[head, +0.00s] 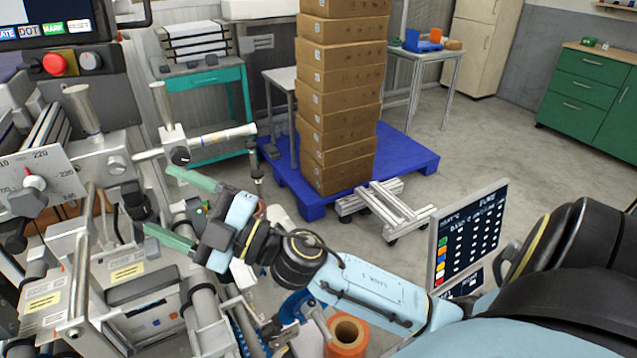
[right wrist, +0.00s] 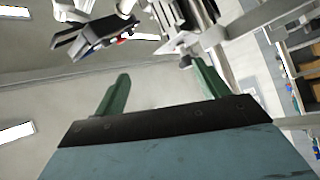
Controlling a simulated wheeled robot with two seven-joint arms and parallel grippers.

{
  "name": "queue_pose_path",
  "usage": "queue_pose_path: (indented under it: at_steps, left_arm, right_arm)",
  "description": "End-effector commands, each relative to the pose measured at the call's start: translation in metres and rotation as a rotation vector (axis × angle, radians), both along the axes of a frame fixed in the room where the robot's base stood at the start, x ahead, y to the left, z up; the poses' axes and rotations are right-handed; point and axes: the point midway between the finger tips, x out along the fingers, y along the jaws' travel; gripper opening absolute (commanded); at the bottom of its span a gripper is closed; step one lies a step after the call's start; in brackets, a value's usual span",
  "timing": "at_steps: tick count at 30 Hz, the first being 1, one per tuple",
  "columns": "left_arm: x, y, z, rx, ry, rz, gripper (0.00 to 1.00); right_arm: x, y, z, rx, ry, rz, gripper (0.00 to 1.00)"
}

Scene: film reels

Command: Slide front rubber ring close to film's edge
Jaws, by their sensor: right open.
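My right gripper (head: 170,207) is open, its two green fingers spread wide and pointing left toward the machine in the head view. Its fingers also show in the right wrist view (right wrist: 163,88), with nothing between them. A light-coloured horizontal roller (head: 225,134) with a black knob (head: 180,156) stands just above and beyond the upper finger. An orange film reel (head: 346,334) with a brown core is at the bottom, below my right forearm. I cannot make out the front rubber ring or a film edge for certain. My left gripper does not show.
The machine's metal posts, dial plate (head: 38,182) and labelled blocks crowd the left side close to the right gripper. A stack of cardboard boxes (head: 338,110) stands on a blue pallet (head: 408,150) behind. A dark button panel (head: 468,235) is at right. Open floor lies beyond.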

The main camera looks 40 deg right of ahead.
Motion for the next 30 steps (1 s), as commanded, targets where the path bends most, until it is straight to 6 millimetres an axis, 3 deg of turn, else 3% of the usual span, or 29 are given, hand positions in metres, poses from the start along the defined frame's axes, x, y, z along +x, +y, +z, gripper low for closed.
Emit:
queue_pose_path:
  at_steps: [8, 15, 30]
  left_arm:
    - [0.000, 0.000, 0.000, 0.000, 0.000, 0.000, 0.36]
    - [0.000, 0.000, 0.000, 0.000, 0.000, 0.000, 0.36]
    - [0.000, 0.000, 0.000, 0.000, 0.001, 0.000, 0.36]
  right_arm:
    - [0.004, -0.042, -0.025, 0.200, 0.189, -0.225, 0.73]
    - [-0.001, -0.073, -0.061, 0.320, 0.382, -0.394, 0.73]
    - [-0.040, -0.106, -0.146, 0.439, 0.795, -0.641, 0.73]
